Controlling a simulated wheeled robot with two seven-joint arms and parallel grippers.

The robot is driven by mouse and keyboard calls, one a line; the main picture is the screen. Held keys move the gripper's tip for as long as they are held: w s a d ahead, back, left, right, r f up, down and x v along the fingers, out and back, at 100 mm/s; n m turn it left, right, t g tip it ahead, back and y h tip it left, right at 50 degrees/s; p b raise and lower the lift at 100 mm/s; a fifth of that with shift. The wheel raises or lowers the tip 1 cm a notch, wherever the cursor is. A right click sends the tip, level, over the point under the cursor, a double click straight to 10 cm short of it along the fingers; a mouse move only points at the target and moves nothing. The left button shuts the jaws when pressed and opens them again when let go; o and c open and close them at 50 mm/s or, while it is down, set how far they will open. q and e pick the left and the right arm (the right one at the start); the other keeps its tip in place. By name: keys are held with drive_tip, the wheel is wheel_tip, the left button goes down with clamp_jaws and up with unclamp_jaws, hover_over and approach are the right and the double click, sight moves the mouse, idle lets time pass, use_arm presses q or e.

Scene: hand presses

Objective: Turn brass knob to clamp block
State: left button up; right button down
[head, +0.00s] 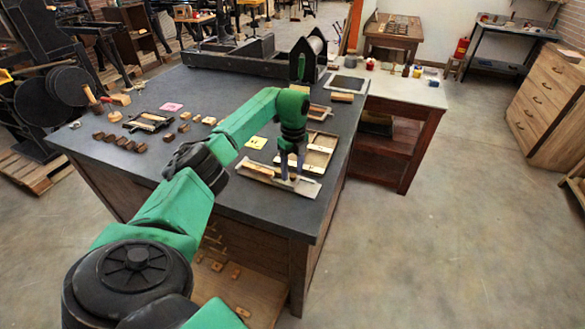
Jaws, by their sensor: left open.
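My left gripper (291,172) points down over a flat metal holder (308,189) near the right front edge of the dark worktop. Its dark fingers are open, one on each side of a small spot on the holder. A light wooden block (258,168) lies on the left part of the same holder, left of the fingers. The brass knob cannot be made out; it is too small or hidden by the fingers. Whether the fingers touch anything is unclear. My right gripper is not in view.
A shallow wooden tray (322,145) lies just behind the holder. Several small wooden blocks stand at the left. A press bed (240,62) fills the back. Floor at right is clear.

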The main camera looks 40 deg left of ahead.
use_arm(q)
drive_tip(key=shift+d+f, duration=0.15)
drive_tip(key=shift+f, duration=0.25)
drive_tip(key=shift+c, duration=0.2)
clamp_jaws()
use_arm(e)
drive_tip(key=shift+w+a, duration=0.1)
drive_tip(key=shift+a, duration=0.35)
